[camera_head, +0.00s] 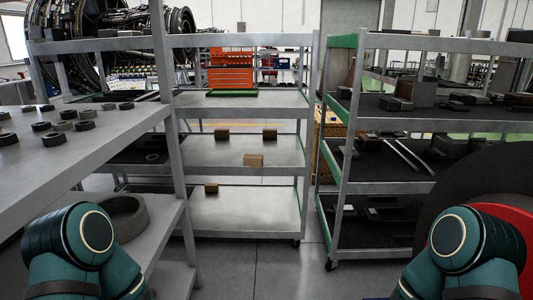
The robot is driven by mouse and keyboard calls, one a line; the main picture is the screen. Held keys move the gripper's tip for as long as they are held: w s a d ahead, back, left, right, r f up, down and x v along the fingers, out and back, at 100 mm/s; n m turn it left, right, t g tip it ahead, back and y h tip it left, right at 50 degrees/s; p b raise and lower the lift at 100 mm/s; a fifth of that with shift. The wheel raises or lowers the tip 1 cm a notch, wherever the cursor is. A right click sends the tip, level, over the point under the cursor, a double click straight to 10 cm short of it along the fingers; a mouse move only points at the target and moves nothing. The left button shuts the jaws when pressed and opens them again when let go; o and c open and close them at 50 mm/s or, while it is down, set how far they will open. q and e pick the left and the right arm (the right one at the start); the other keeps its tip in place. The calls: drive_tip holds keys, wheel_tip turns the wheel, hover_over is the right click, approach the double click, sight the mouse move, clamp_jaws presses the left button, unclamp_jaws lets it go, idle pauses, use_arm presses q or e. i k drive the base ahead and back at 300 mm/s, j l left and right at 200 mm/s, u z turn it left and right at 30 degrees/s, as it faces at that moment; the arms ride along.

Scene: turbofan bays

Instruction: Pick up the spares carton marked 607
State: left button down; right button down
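Several small brown cartons stand on the grey rack in the middle of the head view. One carton (222,134) is at the back left of the middle shelf, and another carton (269,134) is at its back right. A third carton (253,160) is near that shelf's front edge. A fourth carton (211,188) is on the lower shelf at the left. No marking can be read on any of them, so I cannot tell which is 607. Only teal links of my two arms show at the bottom corners. Both grippers are out of view.
A near left shelf (85,150) holds several dark rings, with a large ring (125,215) below. A right rack (343,180) carries dark parts. A green tray (232,92) is on the middle rack's upper shelf. Open floor (255,270) lies in front.

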sight(255, 161)
drive_tip(key=i+j+z, duration=0.15)
drive_tip(key=i, duration=1.3)
